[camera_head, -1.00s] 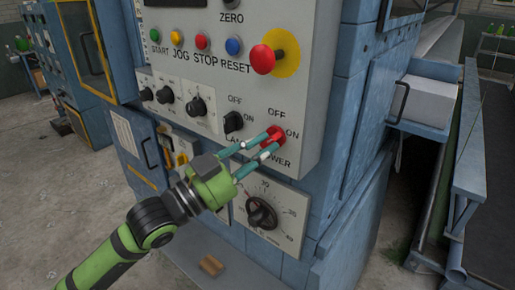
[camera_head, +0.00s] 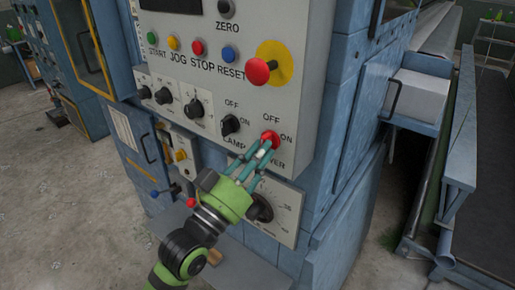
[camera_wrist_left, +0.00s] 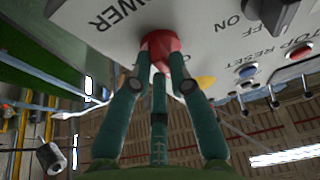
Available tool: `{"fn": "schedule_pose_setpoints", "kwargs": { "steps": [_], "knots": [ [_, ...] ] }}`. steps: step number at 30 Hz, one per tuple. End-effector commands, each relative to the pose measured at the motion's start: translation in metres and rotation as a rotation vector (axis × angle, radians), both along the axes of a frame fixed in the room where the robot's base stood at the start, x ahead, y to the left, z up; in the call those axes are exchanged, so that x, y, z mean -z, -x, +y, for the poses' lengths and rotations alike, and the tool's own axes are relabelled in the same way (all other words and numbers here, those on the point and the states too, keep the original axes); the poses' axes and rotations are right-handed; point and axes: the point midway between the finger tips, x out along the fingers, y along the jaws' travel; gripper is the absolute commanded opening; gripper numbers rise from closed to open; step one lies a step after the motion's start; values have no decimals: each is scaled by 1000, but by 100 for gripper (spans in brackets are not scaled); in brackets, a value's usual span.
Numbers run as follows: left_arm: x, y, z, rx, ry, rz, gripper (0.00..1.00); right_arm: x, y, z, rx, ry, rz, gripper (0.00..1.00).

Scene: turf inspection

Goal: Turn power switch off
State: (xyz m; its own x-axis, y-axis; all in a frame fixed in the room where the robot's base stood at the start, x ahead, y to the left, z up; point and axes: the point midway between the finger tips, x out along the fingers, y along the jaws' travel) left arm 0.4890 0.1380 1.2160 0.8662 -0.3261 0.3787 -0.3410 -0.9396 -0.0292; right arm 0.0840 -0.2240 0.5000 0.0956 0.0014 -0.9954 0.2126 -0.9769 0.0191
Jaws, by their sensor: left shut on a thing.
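The power switch is a red knob (camera_head: 270,136) low on the grey control panel (camera_head: 262,104), with OFF printed above it and ON to its right. My left gripper (camera_head: 260,150) reaches up to it from below, its teal fingers shut on the knob. In the left wrist view the red knob (camera_wrist_left: 160,46) sits between the fingertips, upside down beside the label POWER. The fingers partly cover that label in the head view. Which way the knob points is hard to tell. My right gripper is not in view.
The black lamp switch (camera_head: 230,124) is close on the left. A red mushroom button on a yellow plate (camera_head: 272,64) is above. A black dial (camera_head: 260,208) is below, partly behind my gripper. Concrete floor (camera_head: 60,210) is open at left.

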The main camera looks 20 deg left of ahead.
Motion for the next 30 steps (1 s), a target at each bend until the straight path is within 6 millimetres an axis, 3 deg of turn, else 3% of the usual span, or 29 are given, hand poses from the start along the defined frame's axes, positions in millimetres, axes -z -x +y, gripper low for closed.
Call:
{"fn": "schedule_pose_setpoints", "kwargs": {
  "steps": [1,19,20,21,30],
  "knots": [
    [-10,1,2,-5,18,-19,0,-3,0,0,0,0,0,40],
    [-9,2,1,-1,51,-8,0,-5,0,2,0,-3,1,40],
    [-9,2,1,-1,51,-8,32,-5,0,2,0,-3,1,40],
    [-9,2,1,0,50,-7,44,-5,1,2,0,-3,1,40],
    [-4,1,0,0,46,4,44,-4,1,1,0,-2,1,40]
  ]
}}
